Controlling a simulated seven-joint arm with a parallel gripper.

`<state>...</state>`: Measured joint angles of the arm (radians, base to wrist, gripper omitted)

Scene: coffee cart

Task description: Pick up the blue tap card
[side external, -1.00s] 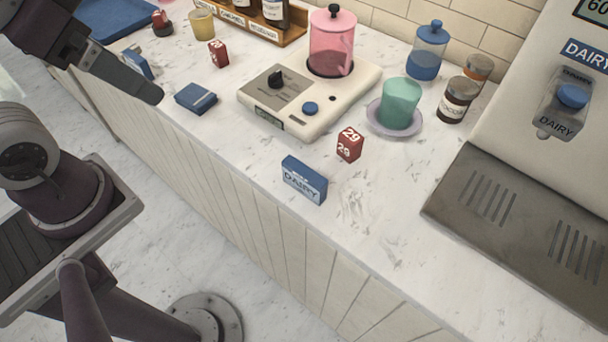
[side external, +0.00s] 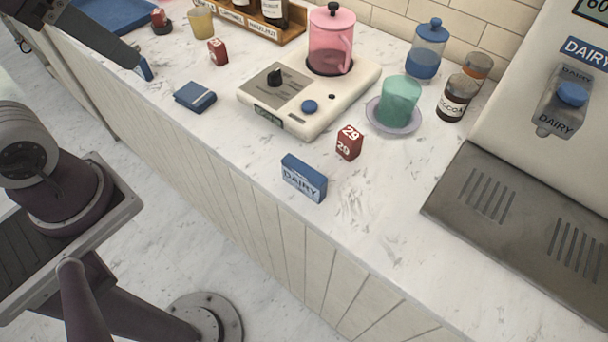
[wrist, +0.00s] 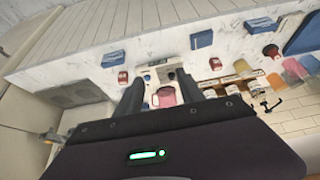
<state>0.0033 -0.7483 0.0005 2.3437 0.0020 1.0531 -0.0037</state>
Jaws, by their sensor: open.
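Several small blue items lie on the counter, and I cannot tell for certain which is the tap card. A flat blue piece (side external: 195,97) lies near the front edge, left of the white hot plate; it shows in the wrist view (wrist: 201,39). A blue block marked DAIRY (side external: 304,178) stands upright further right, also in the wrist view (wrist: 113,58). Another blue piece (side external: 146,69) is partly hidden by my gripper (side external: 132,62), and shows in the wrist view (wrist: 262,25). My gripper (wrist: 162,80) is open and empty, above the counter at upper left in the side view.
The hot plate (side external: 290,112) carries a pink pot (side external: 331,42). Red blocks (side external: 349,143) (side external: 218,52), a yellow cup (side external: 201,24), a green cup (side external: 401,100), jars (side external: 456,98) and a blue tray (side external: 110,14) stand around. The counter right of the DAIRY block is clear.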

